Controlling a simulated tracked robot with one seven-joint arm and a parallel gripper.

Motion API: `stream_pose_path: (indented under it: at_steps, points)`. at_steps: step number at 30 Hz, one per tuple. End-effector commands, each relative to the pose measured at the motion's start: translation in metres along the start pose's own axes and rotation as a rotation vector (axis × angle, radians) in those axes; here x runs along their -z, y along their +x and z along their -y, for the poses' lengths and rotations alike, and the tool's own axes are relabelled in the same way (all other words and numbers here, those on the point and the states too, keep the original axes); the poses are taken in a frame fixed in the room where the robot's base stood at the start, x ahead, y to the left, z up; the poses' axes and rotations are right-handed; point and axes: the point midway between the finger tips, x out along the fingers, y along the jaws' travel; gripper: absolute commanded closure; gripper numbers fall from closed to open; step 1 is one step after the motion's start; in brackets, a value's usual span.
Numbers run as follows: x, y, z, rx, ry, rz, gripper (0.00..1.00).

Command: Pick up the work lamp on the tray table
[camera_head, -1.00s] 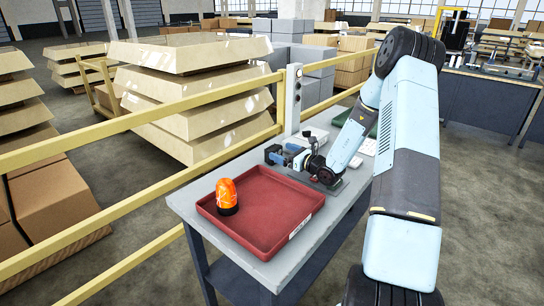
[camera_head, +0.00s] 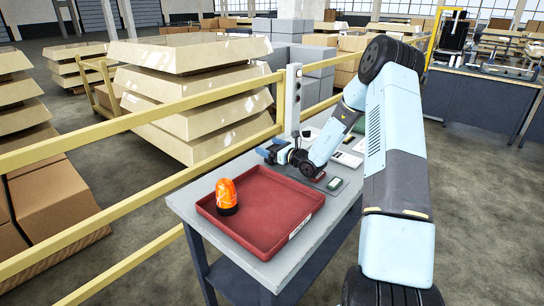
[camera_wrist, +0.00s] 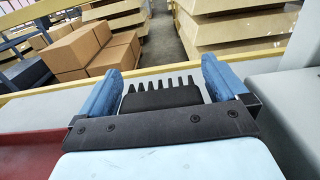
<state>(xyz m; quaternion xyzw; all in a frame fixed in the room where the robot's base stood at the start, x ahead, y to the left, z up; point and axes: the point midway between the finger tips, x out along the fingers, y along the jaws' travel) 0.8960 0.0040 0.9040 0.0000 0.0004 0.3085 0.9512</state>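A black finned block, apparently the work lamp (camera_wrist: 162,98), shows in the wrist view between the two blue fingers of my gripper (camera_wrist: 161,66). The fingers stand wide apart, one on each side of it. A narrow gap seems to show at the right finger; contact on the left is unclear. In the head view my gripper (camera_head: 271,151) is low over the far part of the grey tray table (camera_head: 282,275), just beyond the red tray. The lamp cannot be made out there, as my gripper and wrist cover that spot.
The red tray (camera_head: 270,243) holds an orange beacon (camera_head: 227,196). A pale device (camera_head: 347,159) lies farther back. A yellow railing (camera_head: 170,174) and a grey post (camera_head: 293,98) run along the table's far-left side.

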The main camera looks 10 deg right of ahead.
Motion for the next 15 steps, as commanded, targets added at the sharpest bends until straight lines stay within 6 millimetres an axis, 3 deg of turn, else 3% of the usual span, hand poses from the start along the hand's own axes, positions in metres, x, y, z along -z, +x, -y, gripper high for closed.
stream_pose_path:
  at_steps: [2,15]
  points:
    - [-0.0001,0.0001,-0.0003,-0.001,0.000,0.000,0.08]
    - [-0.0001,0.0003,-0.0010,-0.001,0.000,0.000,0.50]
